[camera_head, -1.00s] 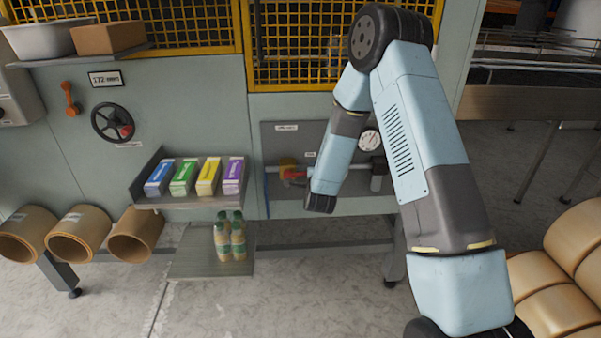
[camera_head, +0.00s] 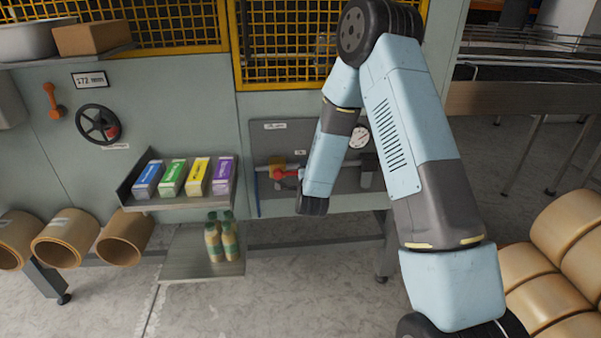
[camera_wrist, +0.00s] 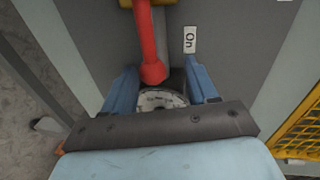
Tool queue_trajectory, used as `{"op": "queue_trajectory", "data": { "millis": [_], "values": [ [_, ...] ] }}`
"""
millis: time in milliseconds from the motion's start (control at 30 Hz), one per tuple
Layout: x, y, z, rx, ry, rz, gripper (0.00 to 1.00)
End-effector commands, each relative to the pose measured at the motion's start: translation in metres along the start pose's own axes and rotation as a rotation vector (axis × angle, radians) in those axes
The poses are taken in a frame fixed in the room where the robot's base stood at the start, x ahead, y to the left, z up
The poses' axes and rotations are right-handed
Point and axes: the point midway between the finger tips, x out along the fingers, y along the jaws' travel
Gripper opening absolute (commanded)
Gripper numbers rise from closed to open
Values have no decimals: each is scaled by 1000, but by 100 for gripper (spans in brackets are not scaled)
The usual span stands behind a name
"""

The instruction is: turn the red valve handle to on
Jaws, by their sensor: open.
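The red valve handle (camera_head: 286,175) is on the grey panel, beside a yellow part (camera_head: 277,164). In the wrist view the red handle (camera_wrist: 149,45) runs down from the yellow part at the top edge, and its rounded end shows between my two blue fingers. My gripper (camera_wrist: 161,85) is open, one finger on each side of the handle's end; I see no clear contact. An "On" label (camera_wrist: 190,40) is on the panel to the handle's right.
A pressure gauge (camera_head: 359,136) is right of my forearm. A shelf (camera_head: 180,203) with several coloured boxes is to the left, and bottles (camera_head: 221,240) stand on a lower shelf. A black handwheel (camera_head: 98,124) is on the wall. Tan rolls (camera_head: 565,240) lie at right.

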Motion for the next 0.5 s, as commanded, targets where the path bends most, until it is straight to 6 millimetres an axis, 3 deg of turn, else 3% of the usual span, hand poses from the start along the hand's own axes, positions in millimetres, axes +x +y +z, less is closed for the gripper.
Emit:
{"op": "queue_trajectory", "data": {
  "millis": [300, 500],
  "values": [
    [-64, 1, -1, -2, -1, 3, 58],
    [-96, 1, -1, 0, -1, 2, 58]
  ]
}}
